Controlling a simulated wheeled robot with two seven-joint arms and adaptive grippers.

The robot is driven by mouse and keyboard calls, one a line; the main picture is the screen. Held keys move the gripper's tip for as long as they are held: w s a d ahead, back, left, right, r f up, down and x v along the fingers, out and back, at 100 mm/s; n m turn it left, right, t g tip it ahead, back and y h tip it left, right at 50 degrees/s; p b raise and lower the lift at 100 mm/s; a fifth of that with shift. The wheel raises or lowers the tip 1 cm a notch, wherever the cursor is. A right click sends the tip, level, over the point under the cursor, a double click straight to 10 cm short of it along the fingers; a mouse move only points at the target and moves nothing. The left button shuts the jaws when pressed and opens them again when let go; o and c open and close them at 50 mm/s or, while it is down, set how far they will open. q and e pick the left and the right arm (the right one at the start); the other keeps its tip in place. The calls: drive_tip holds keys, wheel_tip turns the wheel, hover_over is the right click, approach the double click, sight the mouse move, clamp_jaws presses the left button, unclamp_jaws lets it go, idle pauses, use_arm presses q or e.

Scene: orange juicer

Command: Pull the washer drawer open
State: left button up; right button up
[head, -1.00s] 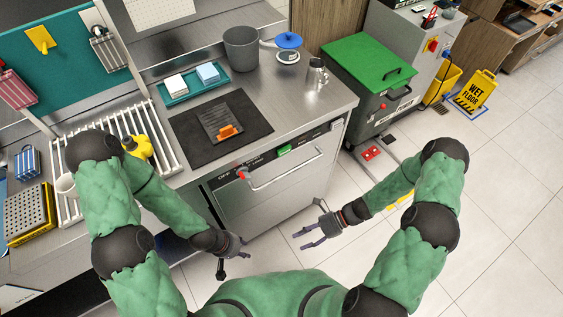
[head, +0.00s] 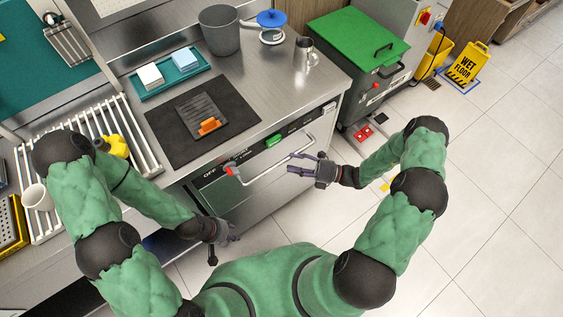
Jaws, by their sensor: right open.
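The washer (head: 262,207) is a steel unit under the counter, with a dark control strip along its top edge. Its long bar handle (head: 268,170) runs across the front, and the front looks shut. My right gripper (head: 304,165) is open, with its fingers pointing left at the right end of the handle. I cannot tell whether they touch the bar. My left gripper (head: 226,238) hangs low in front of the washer's left side, apart from the handle. I cannot tell whether its fingers are open.
On the counter are a dark mat (head: 165,130) with a scraper, a teal tray (head: 151,91), a grey bucket (head: 219,45) and a metal jug (head: 304,52). A green-lidded bin (head: 340,95) stands right of the washer.

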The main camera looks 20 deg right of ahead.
sight(282, 162)
drive_tip(key=shift+b+x, duration=0.4)
drive_tip(key=shift+x, duration=2)
clamp_jaws()
